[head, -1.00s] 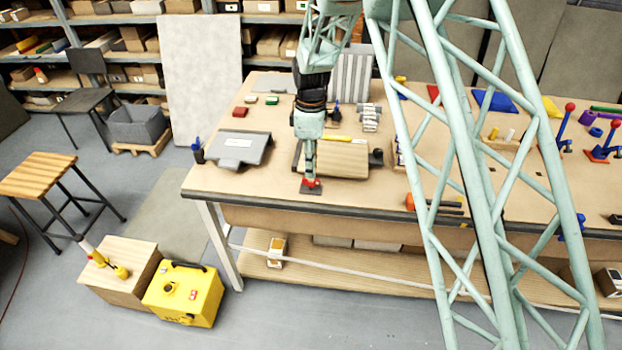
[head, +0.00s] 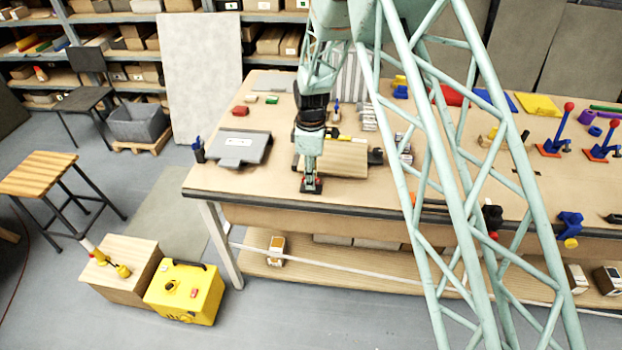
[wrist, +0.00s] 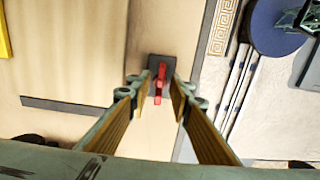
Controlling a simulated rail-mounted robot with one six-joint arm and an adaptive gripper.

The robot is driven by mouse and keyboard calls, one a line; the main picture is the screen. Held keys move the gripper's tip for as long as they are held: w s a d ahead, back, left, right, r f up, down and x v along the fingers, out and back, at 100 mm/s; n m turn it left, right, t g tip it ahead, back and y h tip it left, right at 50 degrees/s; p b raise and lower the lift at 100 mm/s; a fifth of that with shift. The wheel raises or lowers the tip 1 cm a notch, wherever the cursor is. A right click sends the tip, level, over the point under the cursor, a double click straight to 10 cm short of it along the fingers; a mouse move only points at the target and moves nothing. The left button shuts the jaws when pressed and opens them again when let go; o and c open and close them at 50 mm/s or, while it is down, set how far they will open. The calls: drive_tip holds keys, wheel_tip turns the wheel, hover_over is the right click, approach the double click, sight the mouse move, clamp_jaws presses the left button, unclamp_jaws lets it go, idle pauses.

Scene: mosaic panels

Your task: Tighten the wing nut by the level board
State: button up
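The red wing nut (wrist: 160,82) sits on a small dark plate (wrist: 153,63) in the wrist view. In the head view, only a bit of red shows over the dark plate (head: 311,187) at the bench's front edge. The light wooden board (head: 338,160), with a yellow bar (head: 345,139) at its back edge, lies just behind. My gripper (wrist: 154,90) is open and points down. Its fingers stand on either side of the wing nut in the wrist view, with gaps showing. I cannot tell how far its tips are above the plate.
A grey flat case (head: 240,146) and a dark pen cup (head: 198,151) lie left on the bench (head: 225,187). A dark fitting (head: 375,157) stands at the board's right end. The bench front left of the plate is clear.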

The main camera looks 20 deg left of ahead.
clamp_jaws()
drive_tip(key=shift+m+b, duration=0.5)
drive_tip(key=shift+b, duration=0.1)
drive_tip(key=m+b, duration=0.2)
drive_tip(key=shift+f+m, duration=0.15)
drive_tip(key=shift+m, duration=0.15)
drive_tip(key=m+b, duration=0.3)
drive_tip(key=m, duration=0.2)
drive_tip(key=m+b, duration=0.2)
drive_tip(key=m, duration=0.3)
drive_tip(key=shift+m+b, duration=0.3)
drive_tip(key=shift+b, duration=0.05)
drive_tip(key=m+b, duration=0.1)
drive_tip(key=m, duration=0.4)
drive_tip(key=shift+m, duration=0.3)
drive_tip(key=shift+b, duration=0.3)
